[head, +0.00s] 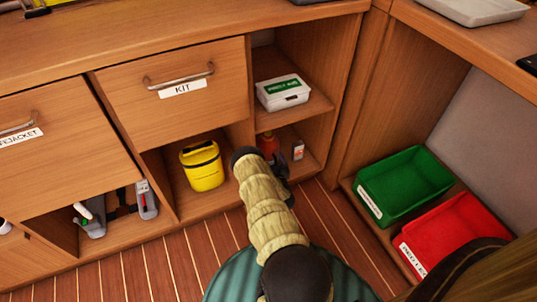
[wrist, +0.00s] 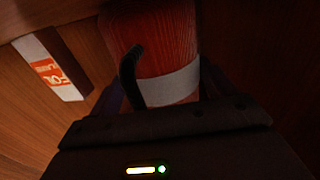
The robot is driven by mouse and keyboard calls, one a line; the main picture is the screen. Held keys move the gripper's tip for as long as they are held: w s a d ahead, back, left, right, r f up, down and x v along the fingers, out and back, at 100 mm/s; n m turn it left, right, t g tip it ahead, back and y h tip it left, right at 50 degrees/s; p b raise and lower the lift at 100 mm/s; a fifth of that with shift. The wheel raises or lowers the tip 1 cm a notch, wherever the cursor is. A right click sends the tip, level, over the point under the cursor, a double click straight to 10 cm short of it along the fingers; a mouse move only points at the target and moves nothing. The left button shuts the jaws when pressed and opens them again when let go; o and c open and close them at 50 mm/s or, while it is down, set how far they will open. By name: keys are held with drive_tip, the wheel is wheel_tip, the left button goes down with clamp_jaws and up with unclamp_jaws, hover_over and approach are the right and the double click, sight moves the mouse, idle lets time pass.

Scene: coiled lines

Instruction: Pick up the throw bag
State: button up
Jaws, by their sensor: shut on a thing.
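The throw bag appears to be the red rounded thing with a pale band and a dark loop in the wrist view (wrist: 165,45). In the head view its orange-red top (head: 267,142) shows in the lower right cubby, mostly hidden behind my arm. My gripper (wrist: 160,88) is shut on it, with dark fingers on either side of its lower part. In the head view my gripper (head: 279,172) is partly hidden by my own forearm. I cannot tell whether the bag still touches the cubby floor.
A small white-and-orange box (wrist: 50,68) stands close to the left in the wrist view; it also shows in the head view (head: 298,150). A shelf with a first-aid box (head: 283,92) is above. A yellow container (head: 202,166) sits left. Green (head: 405,184) and red (head: 455,230) bins stand right.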

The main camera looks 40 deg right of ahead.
sight(270, 144)
wheel_tip(270, 144, up, 10)
drive_tip(key=p, duration=0.5)
drive_tip(key=shift+r+p, duration=0.1)
drive_tip(key=shift+p, duration=0.2)
